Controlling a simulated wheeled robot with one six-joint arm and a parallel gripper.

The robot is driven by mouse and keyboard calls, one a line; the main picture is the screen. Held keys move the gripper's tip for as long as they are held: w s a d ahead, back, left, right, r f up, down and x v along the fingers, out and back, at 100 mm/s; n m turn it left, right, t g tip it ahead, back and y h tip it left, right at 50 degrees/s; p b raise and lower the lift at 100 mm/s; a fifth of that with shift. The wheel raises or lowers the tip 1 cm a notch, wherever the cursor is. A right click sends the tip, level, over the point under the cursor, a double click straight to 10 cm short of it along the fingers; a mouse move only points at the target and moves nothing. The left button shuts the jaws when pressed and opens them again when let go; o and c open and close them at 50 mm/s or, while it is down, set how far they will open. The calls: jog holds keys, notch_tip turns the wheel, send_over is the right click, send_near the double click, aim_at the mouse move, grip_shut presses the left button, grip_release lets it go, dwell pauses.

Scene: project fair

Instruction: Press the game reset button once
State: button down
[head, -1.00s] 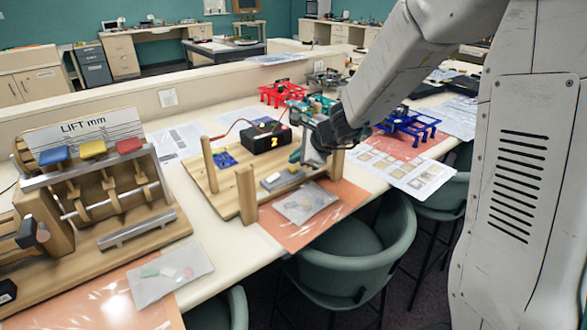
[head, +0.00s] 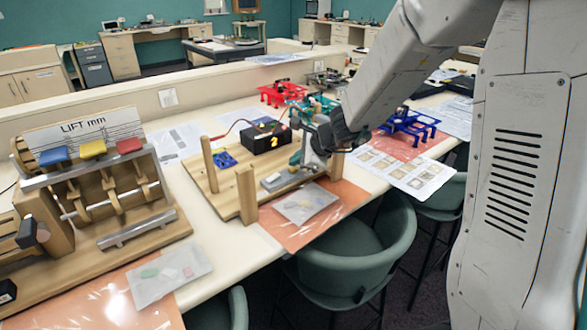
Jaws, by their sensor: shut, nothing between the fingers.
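A wooden game board (head: 221,202) with upright wooden posts stands on the long table, mid-picture. On it is a black box (head: 265,138) with a lit yellow digit that looks like a 2. A small grey block (head: 272,181) lies near the board's front edge; I cannot tell whether it carries the reset button. No part is clearly readable as the reset button. My gripper (head: 313,160) is at the right end of the board, pointing down, close to the grey block and a teal part (head: 295,158). Its fingers are shut and small in view. It hides some of that end, and contact cannot be told.
A wooden cam machine (head: 95,195) marked "LIFT mm" stands at left. Red (head: 282,93) and blue (head: 408,124) frames stand behind and to the right. Printed sheets (head: 392,168) and a clear bag (head: 306,203) lie nearby. Green chairs (head: 352,248) stand against the table front.

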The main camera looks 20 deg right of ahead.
aim_at(296, 173)
jog(key=shift+f, duration=0.4)
dwell(0.3)
jog(key=shift+r, duration=0.85)
jog(key=shift+r, duration=2.5)
jog(key=s+a+n+g, duration=0.2)
jog(key=s+n+g, duration=0.1)
jog(key=s+n, duration=0.5)
jog(key=s+a+n+g, duration=0.25)
jog(key=s+n, duration=0.25)
jog(key=s, duration=0.5)
jog(key=s+d+r+n+h, duration=0.2)
jog(key=s+d+n, duration=0.1)
jog(key=s, duration=0.6)
jog(key=s+d+r+n+g+h, duration=0.1)
jog(key=s+d+r+n+h, duration=0.1)
jog(key=s, duration=0.8)
jog(key=d+r+n, duration=0.1)
jog(key=d+n, duration=0.1)
jog(key=n, duration=0.1)
jog(key=shift+h, duration=0.3)
